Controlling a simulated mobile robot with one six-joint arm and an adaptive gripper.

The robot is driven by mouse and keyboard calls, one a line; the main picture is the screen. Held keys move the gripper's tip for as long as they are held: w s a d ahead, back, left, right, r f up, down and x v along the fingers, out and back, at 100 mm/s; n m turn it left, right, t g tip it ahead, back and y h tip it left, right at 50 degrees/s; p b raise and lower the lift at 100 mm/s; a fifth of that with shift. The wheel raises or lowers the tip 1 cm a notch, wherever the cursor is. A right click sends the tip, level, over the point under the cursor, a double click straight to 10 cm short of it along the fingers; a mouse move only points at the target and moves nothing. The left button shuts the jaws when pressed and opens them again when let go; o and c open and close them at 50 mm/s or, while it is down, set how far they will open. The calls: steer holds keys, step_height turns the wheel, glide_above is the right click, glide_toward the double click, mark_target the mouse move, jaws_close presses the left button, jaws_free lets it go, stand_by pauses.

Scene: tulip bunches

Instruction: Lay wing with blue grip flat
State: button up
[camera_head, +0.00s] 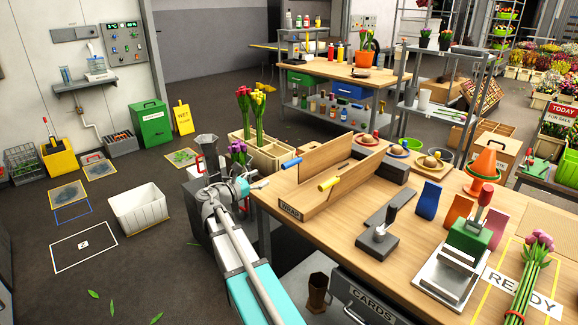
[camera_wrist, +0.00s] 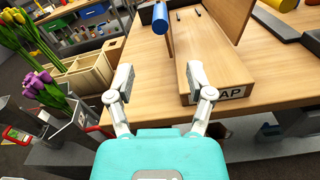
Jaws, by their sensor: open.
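The wooden wrap stand (camera_head: 290,207) sits on the bench, with its label at the left end; it also shows in the wrist view (camera_wrist: 190,92). Its far wing (camera_head: 326,154) stands raised and carries the blue grip (camera_head: 291,162), which sticks out to the left. The nearer wing (camera_head: 350,178) stands raised too and carries the yellow grip (camera_head: 328,184). In the wrist view the blue grip (camera_wrist: 160,18) is ahead of my gripper (camera_wrist: 158,77). My gripper is open and empty, at the bench's left edge, apart from the blue grip. The blue grip's joint with its wing is partly hidden.
Wooden flower crates (camera_head: 268,155) with yellow and purple tulips stand left of the stand. Bare bench top (camera_wrist: 130,45) lies left of the stand in the wrist view.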

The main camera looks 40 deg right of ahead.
mark_target(289, 164)
steer(key=d, duration=0.9)
steer(key=w+d, duration=0.1)
steer(key=d, duration=0.3)
steer(key=shift+d, duration=0.35)
jaws_close()
